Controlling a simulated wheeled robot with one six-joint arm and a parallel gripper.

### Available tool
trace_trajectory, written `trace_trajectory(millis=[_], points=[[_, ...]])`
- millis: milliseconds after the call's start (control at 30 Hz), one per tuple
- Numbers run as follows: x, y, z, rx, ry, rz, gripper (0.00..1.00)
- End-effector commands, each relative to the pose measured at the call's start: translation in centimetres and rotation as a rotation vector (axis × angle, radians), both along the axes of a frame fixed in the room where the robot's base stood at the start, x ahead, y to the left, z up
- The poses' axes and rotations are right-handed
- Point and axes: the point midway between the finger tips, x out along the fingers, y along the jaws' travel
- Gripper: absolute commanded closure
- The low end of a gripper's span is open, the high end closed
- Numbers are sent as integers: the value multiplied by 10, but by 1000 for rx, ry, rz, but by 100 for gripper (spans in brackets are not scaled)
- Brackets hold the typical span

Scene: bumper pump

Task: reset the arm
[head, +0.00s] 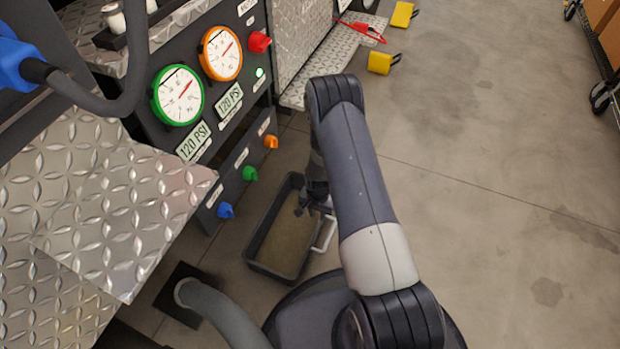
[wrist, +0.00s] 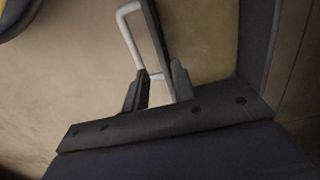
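My arm (head: 365,180) reaches out from my base and bends down at its far end. My gripper (head: 314,203) points downward over the right rim of a dark tray (head: 250,248) on the floor, partly hidden by my arm. In the wrist view my gripper (wrist: 158,82) has its two dark fingers apart. A white handle (wrist: 128,28) on the tray's side lies beyond and between the fingertips. Nothing is clearly clamped. The handle also shows in the head view (head: 326,236), just below my gripper.
The pump panel stands at the left with a green gauge (head: 178,96), an orange gauge (head: 221,54) and several coloured knobs. A grey hose (head: 222,318) runs along the lower left. Yellow blocks (head: 382,62) lie at the top.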

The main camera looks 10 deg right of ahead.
Motion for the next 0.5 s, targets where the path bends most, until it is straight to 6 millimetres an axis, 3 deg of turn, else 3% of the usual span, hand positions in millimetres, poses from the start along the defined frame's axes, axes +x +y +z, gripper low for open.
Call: trace_trajectory(millis=[167, 500], points=[[-1, 0, -20, 0, 3, 0, 75], [-1, 0, -88, 0, 1, 0, 75]])
